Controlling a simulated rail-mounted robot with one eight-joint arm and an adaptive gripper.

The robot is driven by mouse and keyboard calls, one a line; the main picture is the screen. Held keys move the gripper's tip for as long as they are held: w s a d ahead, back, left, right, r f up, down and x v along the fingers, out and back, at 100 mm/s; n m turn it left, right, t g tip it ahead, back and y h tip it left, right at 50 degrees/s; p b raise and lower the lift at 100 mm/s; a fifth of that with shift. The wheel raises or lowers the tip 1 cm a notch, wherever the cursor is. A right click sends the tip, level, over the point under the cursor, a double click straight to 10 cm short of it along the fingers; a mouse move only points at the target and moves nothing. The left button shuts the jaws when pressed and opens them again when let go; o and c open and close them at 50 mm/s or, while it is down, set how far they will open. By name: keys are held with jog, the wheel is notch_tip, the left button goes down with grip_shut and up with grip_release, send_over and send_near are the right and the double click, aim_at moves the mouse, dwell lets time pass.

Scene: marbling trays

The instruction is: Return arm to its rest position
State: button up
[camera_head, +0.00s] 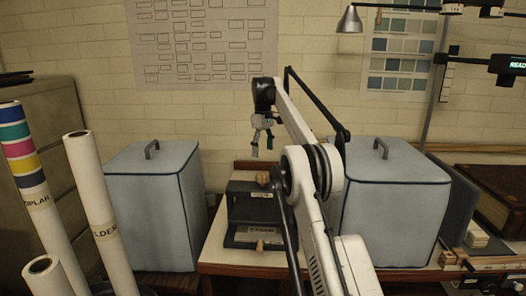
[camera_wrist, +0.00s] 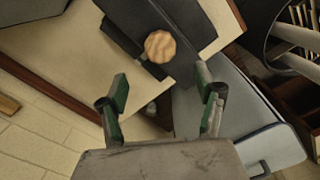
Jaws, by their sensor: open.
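My gripper (camera_head: 262,140) hangs open at the end of my raised arm in the head view, above the small dark stand on the table. In the wrist view my gripper (camera_wrist: 162,90) shows two green-padded fingers spread apart with nothing between them. Beyond the fingertips is a round wooden knob (camera_wrist: 160,46) on a dark unit. The dark stand (camera_head: 252,210) in the head view carries wooden knobs at its top and front. My gripper is apart from it.
Grey lidded bins stand left (camera_head: 155,210) and right (camera_head: 392,210) of the stand. Paper rolls (camera_head: 92,205) stand at the far left. A lamp (camera_head: 350,19) hangs at upper right. The air around my gripper, in front of the brick wall, looks clear.

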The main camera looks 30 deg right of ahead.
dwell(0.3)
jog(key=s+a+r+m+t, duration=0.1)
jog(key=s+a+r+t, duration=0.1)
jog(key=s+a+r, duration=0.55)
jog(key=s+a+r+m+t, duration=0.2)
jog(key=s+a+r, duration=0.2)
jog(key=s+a, duration=0.7)
jog(key=s+a+f+t, duration=0.1)
jog(key=s+a+f, duration=0.1)
jog(key=s+f, duration=0.4)
jog(key=s+a+f+m+t+b, duration=0.1)
jog(key=s+f, duration=0.5)
jog(key=s, duration=1)
jog(key=s+a+f+m+t, duration=0.1)
jog(key=s+a+f, duration=0.3)
jog(key=s, duration=0.7)
jog(key=shift+f+b, duration=0.3)
jog(key=shift+f, duration=0.65)
